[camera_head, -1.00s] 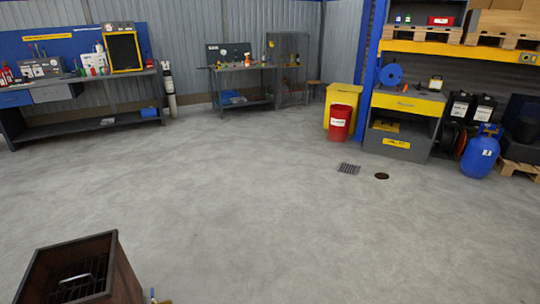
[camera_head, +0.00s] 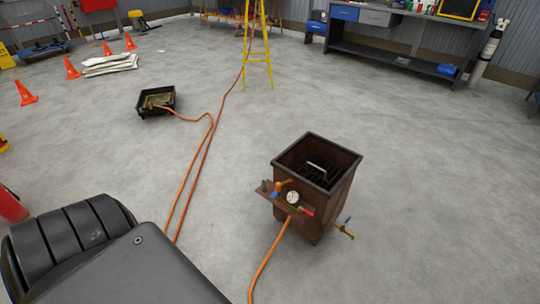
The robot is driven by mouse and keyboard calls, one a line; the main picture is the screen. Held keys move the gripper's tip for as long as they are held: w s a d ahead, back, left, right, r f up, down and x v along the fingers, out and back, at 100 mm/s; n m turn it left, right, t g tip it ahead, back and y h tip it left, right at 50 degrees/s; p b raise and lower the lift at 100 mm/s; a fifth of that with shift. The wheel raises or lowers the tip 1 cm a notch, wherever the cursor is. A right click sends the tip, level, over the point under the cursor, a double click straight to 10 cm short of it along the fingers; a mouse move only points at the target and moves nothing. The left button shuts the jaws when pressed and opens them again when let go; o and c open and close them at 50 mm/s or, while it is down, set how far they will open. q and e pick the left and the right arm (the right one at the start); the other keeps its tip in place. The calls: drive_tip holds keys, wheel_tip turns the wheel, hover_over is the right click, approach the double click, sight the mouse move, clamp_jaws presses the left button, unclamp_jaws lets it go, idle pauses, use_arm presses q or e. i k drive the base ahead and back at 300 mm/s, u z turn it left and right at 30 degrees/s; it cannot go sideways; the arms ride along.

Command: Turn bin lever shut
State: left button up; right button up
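A rusty brown square bin (camera_head: 315,185) with an open top stands on the floor right of centre in the head view. A grate and a light handle show inside it. On its front is a small shelf with a round white gauge (camera_head: 292,197), an orange fitting and a red-tipped lever (camera_head: 306,211). A brass valve (camera_head: 343,232) with a blue handle sticks out at the bin's lower right. An orange hose runs down from the bin's front. Neither gripper shows. A dark grey body part fills the lower left.
A black tray (camera_head: 157,101) with an orange hose (camera_head: 190,172) lies on the floor at left. A yellow stepladder (camera_head: 258,55) stands at the back. Orange cones (camera_head: 26,92) and white sacks (camera_head: 110,65) are at far left. A workbench (camera_head: 395,60) is at back right. Floor right of the bin is clear.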

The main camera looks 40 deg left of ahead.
sight(308, 212)
drive_tip(key=u, duration=0.85)
drive_tip(key=k, duration=0.35)
drive_tip(key=z, duration=0.3)
drive_tip(key=i, duration=1.05)
drive_tip(key=u, duration=0.4)
